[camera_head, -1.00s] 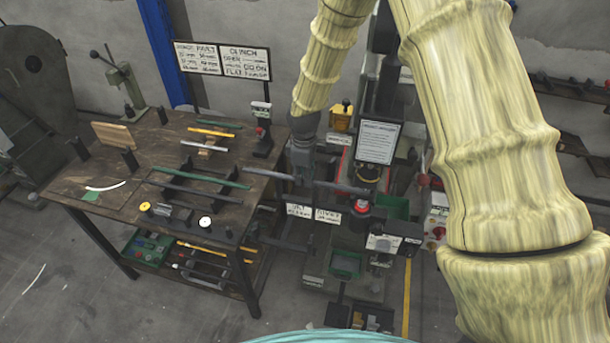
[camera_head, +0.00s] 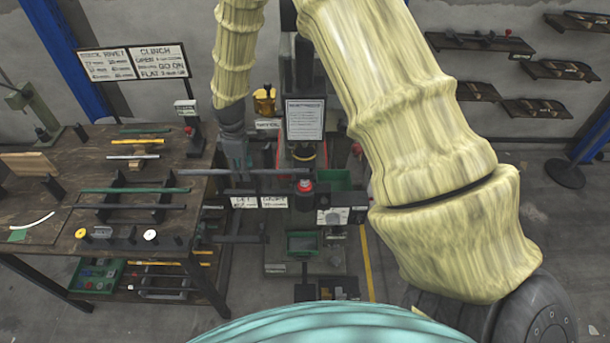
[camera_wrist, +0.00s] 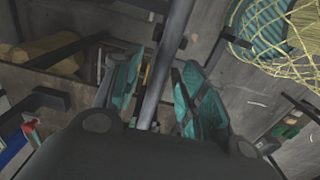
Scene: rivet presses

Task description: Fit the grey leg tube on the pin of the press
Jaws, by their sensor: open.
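The grey leg tube (camera_head: 270,172) lies level across the front of the press (camera_head: 303,152), its left end over the bench edge. Its right end is at the press, just above a red-topped black part (camera_head: 304,187); I cannot tell whether it sits on the pin, which I cannot make out. My gripper (camera_head: 236,163) is at the tube's middle, from above. In the wrist view the tube (camera_wrist: 165,70) runs between the teal finger pads of my open gripper (camera_wrist: 160,92), with gaps beside it.
A wooden bench (camera_head: 60,225) at left holds a green tube (camera_head: 135,190), a dark bar (camera_head: 130,207) and a yellow tube (camera_head: 137,141) on stands. A green bin (camera_head: 302,244) is below the press. Wall shelves (camera_head: 480,42) are at right.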

